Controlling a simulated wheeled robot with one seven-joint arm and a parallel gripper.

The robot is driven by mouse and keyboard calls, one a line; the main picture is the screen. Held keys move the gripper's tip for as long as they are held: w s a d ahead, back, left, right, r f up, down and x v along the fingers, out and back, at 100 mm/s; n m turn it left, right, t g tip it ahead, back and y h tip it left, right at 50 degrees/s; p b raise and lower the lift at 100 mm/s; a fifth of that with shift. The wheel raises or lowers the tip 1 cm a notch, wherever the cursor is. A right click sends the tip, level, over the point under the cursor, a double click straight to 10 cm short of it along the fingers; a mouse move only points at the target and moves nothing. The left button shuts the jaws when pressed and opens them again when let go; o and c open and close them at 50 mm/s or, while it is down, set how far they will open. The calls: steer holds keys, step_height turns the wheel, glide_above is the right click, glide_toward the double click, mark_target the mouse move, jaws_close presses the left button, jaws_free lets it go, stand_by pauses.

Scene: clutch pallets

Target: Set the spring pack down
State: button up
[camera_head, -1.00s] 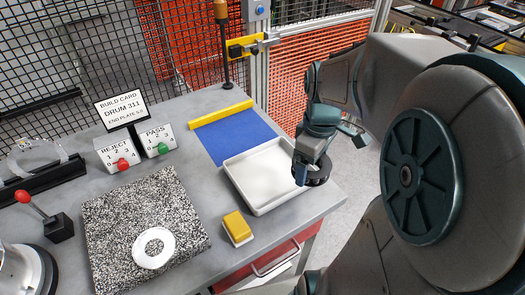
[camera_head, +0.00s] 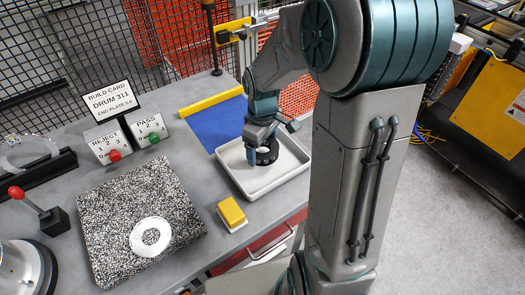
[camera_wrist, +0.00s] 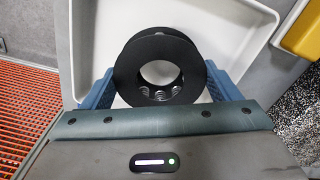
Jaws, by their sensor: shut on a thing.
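The spring pack (camera_head: 268,157) is a black ring with small coil springs inside it. My gripper (camera_head: 261,158) is shut on it, over the white tray (camera_head: 287,166). In the wrist view the spring pack (camera_wrist: 128,72) sits between the two blue fingers of my gripper (camera_wrist: 160,90), one on each side, with the pale tray floor (camera_wrist: 225,25) behind it. I cannot tell whether the pack touches the tray floor. The rest of the tray looks empty.
A blue mat (camera_head: 222,125) with a yellow bar (camera_head: 211,101) lies behind the tray. A yellow block (camera_head: 231,213) sits just left of its front. A speckled plate (camera_head: 110,220) bearing a white ring (camera_head: 138,236) lies further left, near the REJECT and PASS boxes (camera_head: 148,128).

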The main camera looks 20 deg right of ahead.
mark_target(263, 154)
steer(key=shift+f, duration=1.55)
steer(key=shift+f, duration=0.15)
steer(key=o, duration=1)
steer(key=shift+c, duration=0.2)
step_height(263, 154, up, 12)
steer(key=f, duration=0.1)
steer(key=s+r+m+t, duration=0.3)
steer(key=s+m, duration=0.5)
steer(key=s, duration=0.6)
steer(key=shift+s+r, duration=0.4)
steer(key=shift+r, duration=0.1)
steer(key=shift+a, duration=0.1)
